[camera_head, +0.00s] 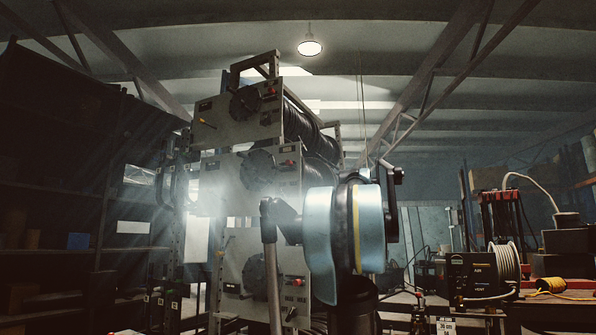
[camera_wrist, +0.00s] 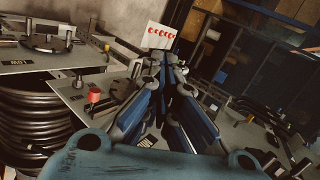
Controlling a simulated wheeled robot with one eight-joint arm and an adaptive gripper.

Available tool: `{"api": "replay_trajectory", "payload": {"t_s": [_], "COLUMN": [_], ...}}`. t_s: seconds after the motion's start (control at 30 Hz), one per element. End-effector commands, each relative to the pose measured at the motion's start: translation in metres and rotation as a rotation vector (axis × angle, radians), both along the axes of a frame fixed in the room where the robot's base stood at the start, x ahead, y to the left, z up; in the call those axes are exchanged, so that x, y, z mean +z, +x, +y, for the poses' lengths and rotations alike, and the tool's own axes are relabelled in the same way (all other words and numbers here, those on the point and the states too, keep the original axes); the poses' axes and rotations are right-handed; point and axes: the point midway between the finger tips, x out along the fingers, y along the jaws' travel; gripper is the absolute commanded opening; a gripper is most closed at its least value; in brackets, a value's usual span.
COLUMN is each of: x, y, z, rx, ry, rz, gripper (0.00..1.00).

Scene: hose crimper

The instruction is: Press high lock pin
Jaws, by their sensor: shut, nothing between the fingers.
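In the wrist view, a red-capped pin (camera_wrist: 93,95) stands on a grey panel, left of my gripper. A label reading LOW (camera_wrist: 18,63) is on the panel farther left. My gripper (camera_wrist: 166,62) is shut and empty, its blue-and-grey fingers together, apart from the red pin. My own arm hides the gripper in the head view.
Black hose coils (camera_wrist: 38,115) lie beside the panels. A white card with red marks (camera_wrist: 160,36) is beyond my fingertips. Dark shelves (camera_head: 70,240) stand at the left.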

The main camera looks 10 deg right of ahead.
Motion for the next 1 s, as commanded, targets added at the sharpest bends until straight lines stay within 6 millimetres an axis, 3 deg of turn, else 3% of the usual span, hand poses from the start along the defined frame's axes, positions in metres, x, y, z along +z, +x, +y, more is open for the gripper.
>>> {"api": "replay_trajectory", "payload": {"t_s": [0.03, 0.1, 0.3, 0.5, 0.7, 1.0], "x": [0.03, 0.069, 0.175, 0.254, 0.292, 0.297], "y": [0.015, 0.032, 0.072, 0.092, 0.097, 0.097], "z": [-0.011, -0.024, -0.069, -0.115, -0.139, -0.143], "rx": [-0.021, -0.044, -0.103, -0.146, -0.165, -0.167], "ry": [0.049, 0.118, 0.31, 0.461, 0.535, 0.548], "rz": [-0.016, -0.043, -0.131, -0.219, -0.27, -0.278], "gripper": [0.0, 0.0, 0.0, 0.0, 0.0, 0.0]}}
